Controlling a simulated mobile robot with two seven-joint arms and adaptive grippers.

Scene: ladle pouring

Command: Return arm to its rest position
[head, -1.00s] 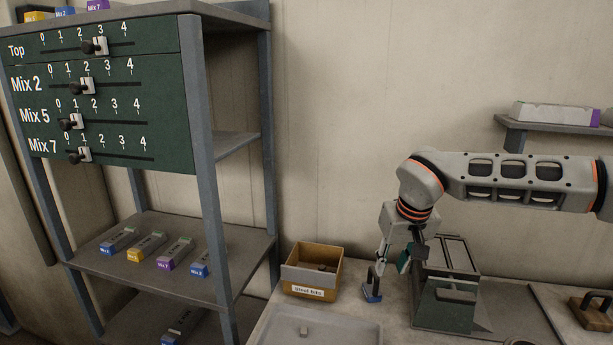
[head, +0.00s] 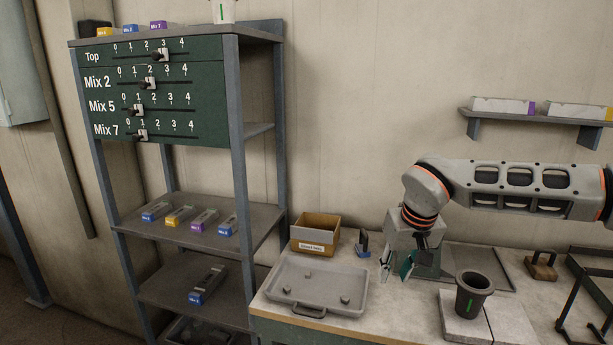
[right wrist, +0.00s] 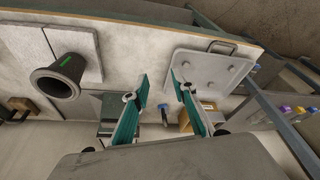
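My right arm reaches in from the right in the head view. Its gripper (head: 397,268) points down over the back of the workbench, in front of a green and grey box (head: 428,258). In the right wrist view the right gripper's two teal fingers (right wrist: 160,88) stand apart with nothing between them, so it is open and empty. My left gripper is not in view.
A dark cup with a green stripe (head: 472,296) stands on pale slabs at the front right. A grey tray (head: 317,284) holds a few small pieces. A labelled brown bin (head: 315,236), a blue-based holder (head: 363,246) and a shelf rack (head: 238,150) stand left.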

